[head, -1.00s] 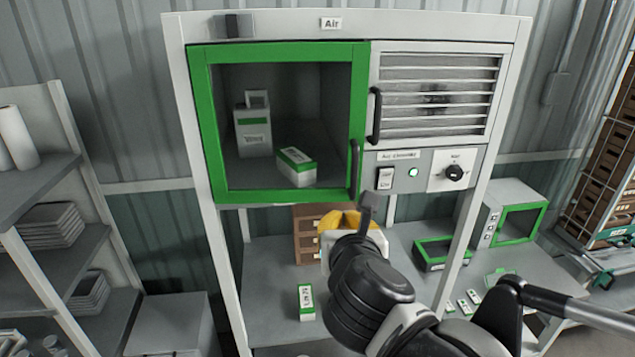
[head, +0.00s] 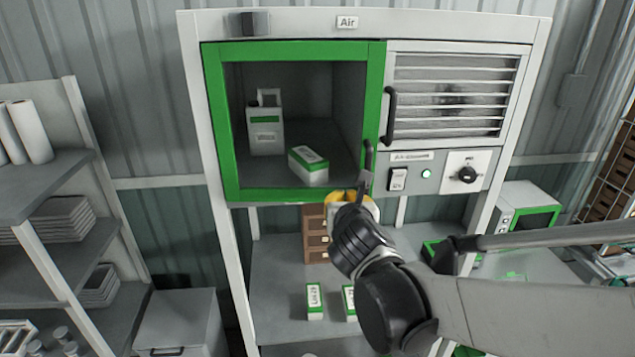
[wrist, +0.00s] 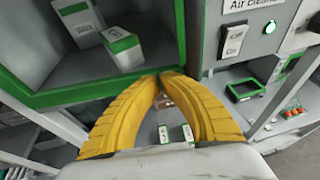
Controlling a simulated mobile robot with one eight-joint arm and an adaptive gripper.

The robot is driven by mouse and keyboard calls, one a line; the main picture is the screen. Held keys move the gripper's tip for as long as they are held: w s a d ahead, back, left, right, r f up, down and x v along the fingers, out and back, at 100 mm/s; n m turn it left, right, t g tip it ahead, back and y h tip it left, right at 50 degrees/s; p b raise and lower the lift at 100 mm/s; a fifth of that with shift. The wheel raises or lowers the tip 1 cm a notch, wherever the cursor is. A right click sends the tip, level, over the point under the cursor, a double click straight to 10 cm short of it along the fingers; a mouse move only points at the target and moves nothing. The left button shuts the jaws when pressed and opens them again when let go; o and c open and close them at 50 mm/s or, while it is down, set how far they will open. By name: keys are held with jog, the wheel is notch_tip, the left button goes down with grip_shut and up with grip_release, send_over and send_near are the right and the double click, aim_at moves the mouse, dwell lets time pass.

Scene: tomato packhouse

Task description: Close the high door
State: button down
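My gripper (head: 338,197) is just below the door's lower right part. In the wrist view, the yellow fingertips (wrist: 159,78) meet in front of the door frame's lower right corner (wrist: 168,72), with nothing seen between them. The handle is not visible there, and contact with the door cannot be told.
Small cartons (head: 314,300) stand on the bench below. A shelf rack (head: 40,180) is at left.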

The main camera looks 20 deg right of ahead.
aim_at(344, 187)
jog(key=shift+w+d, duration=0.15)
jog(key=shift+w, duration=0.4)
jog(key=b+x, duration=0.1)
jog(key=x, duration=0.1)
jog(key=b+x, duration=0.1)
jog(key=shift+w+d+r, duration=0.2)
jog(key=shift+w+r, duration=0.1)
jog(key=shift+w, duration=0.15)
jog(key=shift+w+r, duration=0.1)
jog(key=shift+w, duration=0.1)
jog(key=shift+s+r, duration=0.15)
